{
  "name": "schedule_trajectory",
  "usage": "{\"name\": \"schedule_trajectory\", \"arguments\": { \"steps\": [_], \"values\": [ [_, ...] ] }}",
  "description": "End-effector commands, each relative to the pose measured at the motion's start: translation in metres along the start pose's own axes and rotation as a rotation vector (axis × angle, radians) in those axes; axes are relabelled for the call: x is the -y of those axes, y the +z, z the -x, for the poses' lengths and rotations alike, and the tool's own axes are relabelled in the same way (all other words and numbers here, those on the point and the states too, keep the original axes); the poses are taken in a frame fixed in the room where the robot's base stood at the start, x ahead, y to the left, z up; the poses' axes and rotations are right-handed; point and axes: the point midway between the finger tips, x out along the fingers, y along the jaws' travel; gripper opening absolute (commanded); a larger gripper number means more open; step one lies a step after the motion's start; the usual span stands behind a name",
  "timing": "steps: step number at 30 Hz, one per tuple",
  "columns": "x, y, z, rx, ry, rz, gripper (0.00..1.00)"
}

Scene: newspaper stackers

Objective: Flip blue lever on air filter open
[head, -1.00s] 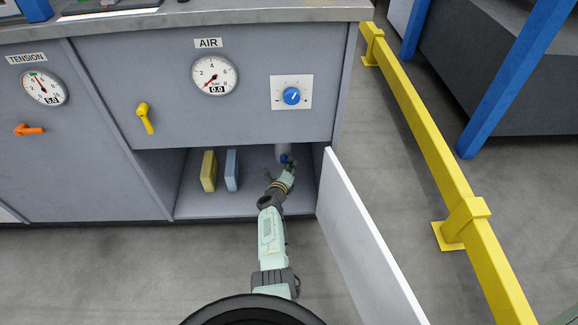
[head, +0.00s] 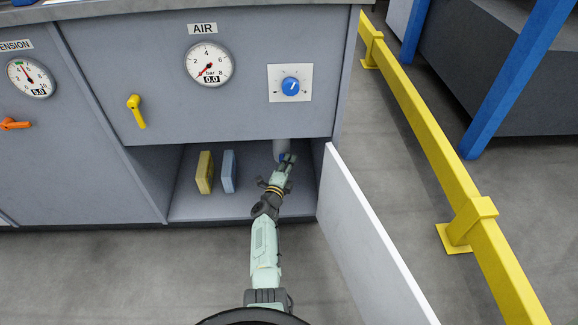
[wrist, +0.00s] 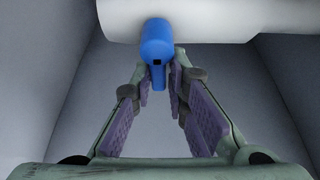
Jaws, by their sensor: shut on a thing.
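The air filter is a pale grey-white cylinder (head: 282,147) under the top of the open cabinet compartment. It also spans the top of the wrist view (wrist: 215,20). The blue lever (wrist: 157,42) sticks out from its underside and points toward the wrist camera. Only a small bit of blue shows in the head view (head: 282,157). My gripper (wrist: 161,75) has one finger on each side of the lever's lower end and is shut on it. In the head view my gripper (head: 286,162) reaches into the compartment and partly covers the lever.
A yellow filter block (head: 205,172) and a blue one (head: 229,171) stand left of my arm inside the compartment. The white door (head: 375,235) stands open on the right. A yellow rail (head: 430,140) runs beyond it. The air gauge (head: 209,64) reads 0.0.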

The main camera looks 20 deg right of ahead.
Motion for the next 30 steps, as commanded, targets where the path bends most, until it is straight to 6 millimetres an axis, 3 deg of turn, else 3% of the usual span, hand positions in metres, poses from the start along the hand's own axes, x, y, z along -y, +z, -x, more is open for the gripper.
{"name": "schedule_trajectory", "arguments": {
  "steps": [1,17,18,25,30],
  "values": [
    [-0.0093,0.0038,0.0042,0.012,0.008,0.020,0.00],
    [-0.0070,0.0043,0.0043,0.013,-0.004,0.052,0.00],
    [-0.0070,0.0044,0.0043,0.013,-0.004,0.052,0.16],
    [-0.0048,0.0037,0.0032,0.011,-0.008,0.048,0.31],
    [-0.0025,0.0022,0.0019,0.007,-0.011,0.045,0.32]
  ]
}}
